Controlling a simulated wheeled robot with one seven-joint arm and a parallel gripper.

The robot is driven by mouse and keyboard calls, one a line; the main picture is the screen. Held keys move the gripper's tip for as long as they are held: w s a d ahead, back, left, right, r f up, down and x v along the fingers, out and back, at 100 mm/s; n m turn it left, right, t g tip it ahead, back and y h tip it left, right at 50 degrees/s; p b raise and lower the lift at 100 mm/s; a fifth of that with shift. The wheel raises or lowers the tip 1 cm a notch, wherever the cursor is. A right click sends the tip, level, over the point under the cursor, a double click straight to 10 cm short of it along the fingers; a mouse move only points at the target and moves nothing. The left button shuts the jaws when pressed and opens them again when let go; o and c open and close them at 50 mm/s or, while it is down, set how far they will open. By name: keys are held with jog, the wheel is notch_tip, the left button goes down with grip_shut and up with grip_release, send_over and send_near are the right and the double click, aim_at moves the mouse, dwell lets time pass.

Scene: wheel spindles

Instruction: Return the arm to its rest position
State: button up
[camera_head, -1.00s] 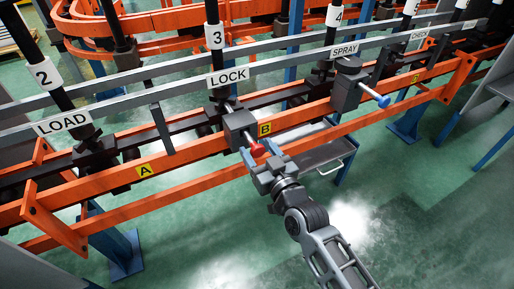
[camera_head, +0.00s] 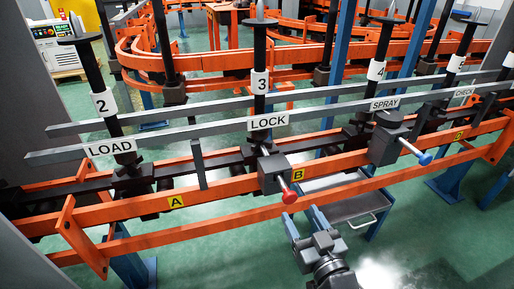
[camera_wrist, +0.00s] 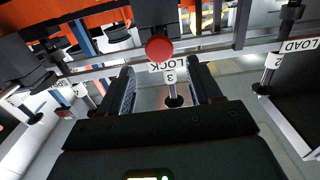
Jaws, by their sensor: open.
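My gripper (camera_head: 306,222) is open and empty in the head view, in front of and below the orange rail. Its two fingers also show in the wrist view (camera_wrist: 161,88), apart with nothing between them that they touch. The red-knobbed lever (camera_head: 288,196) sticks out of the grey box (camera_head: 273,173) at the LOCK station, above and left of my fingers. Its red knob (camera_wrist: 159,47) shows in the wrist view beyond the fingertips, apart from them. My arm runs down out of the bottom of the head view.
The orange rail (camera_head: 222,187) crosses the head view, with signs A and B on it. A blue-knobbed lever (camera_head: 425,159) stands at the SPRAY station to the right. A grey shelf (camera_head: 345,208) sits behind my gripper. Green floor (camera_head: 220,255) is open in front.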

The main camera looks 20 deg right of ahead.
jog(key=s+r+g+p, duration=0.1)
jog(key=s+r+p, duration=0.2)
jog(key=s, duration=0.8)
jog(key=s+r+g+p, duration=0.1)
jog(key=s+r+p, duration=0.3)
jog(key=s, duration=0.7)
jog(key=s+r+g+p, duration=0.1)
jog(key=s+r+p, duration=0.4)
jog(key=s+r, duration=0.8)
jog(key=shift+s+r, duration=0.2)
jog(key=shift+s, duration=0.1)
jog(key=shift+a, duration=0.1)
jog(key=shift+c, duration=0.4)
